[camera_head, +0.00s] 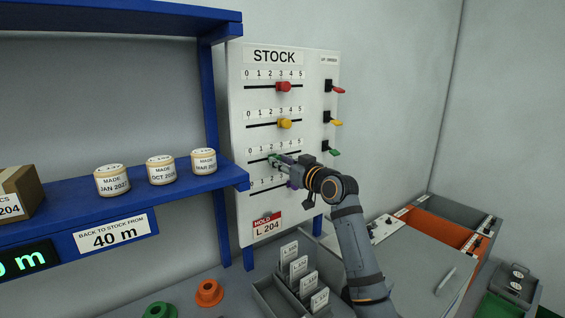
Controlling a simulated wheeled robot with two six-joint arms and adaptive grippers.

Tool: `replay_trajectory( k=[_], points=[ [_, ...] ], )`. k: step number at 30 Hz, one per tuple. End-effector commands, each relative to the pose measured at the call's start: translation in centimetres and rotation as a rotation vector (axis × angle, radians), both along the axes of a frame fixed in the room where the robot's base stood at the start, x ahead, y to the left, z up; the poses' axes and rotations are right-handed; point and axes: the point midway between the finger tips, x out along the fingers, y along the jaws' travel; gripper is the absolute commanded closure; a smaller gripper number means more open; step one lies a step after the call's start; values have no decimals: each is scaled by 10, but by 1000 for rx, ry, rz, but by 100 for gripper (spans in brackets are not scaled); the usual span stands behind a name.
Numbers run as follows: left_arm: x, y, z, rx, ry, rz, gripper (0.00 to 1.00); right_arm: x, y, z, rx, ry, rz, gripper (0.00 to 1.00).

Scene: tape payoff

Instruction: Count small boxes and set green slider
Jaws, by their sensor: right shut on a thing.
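The white STOCK board (236,130) stands against the wall with rows of sliders numbered 0 to 5. The green slider (272,158) is on the third row, near the 2, partly covered by my right gripper. My right gripper (277,160) reaches in from the right and is shut on the green slider. The red slider (284,87) and the yellow slider (285,124) are near the 3 or 4. A purple slider (293,184) is mostly hidden behind my gripper. A cardboard box (24,188) is cut off at the left edge. My left gripper is out of view.
Red, yellow and green levers line the board's right side. A blue shelf (75,200) holds three tape rolls (161,170). Below are a tray of labelled cards (265,295), an orange ring (209,293) and a green ring (160,310). Bins (440,228) stand at the right.

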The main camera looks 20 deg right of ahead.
Motion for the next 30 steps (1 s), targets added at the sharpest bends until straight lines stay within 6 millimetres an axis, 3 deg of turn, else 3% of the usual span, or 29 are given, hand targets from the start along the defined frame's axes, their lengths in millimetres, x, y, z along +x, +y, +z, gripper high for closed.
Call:
replay_trajectory(
  k=[5, 6, 10, 15, 21, 30],
  points=[
    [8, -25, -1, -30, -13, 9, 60, 0, 0, 0, 2, 1, 1, 100],
    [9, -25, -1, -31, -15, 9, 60, 0, 0, 0, 2, 1, 1, 68],
    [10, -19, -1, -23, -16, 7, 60, 0, 0, -1, 2, 1, 1, 50],
    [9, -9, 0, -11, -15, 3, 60, 0, 0, 0, 2, 1, 1, 50],
    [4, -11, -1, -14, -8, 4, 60, -6, -3, -1, 1, 1, -1, 50],
    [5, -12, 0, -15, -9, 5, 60, -70, -27, -2, -7, 1, -3, 50]
  ],
)
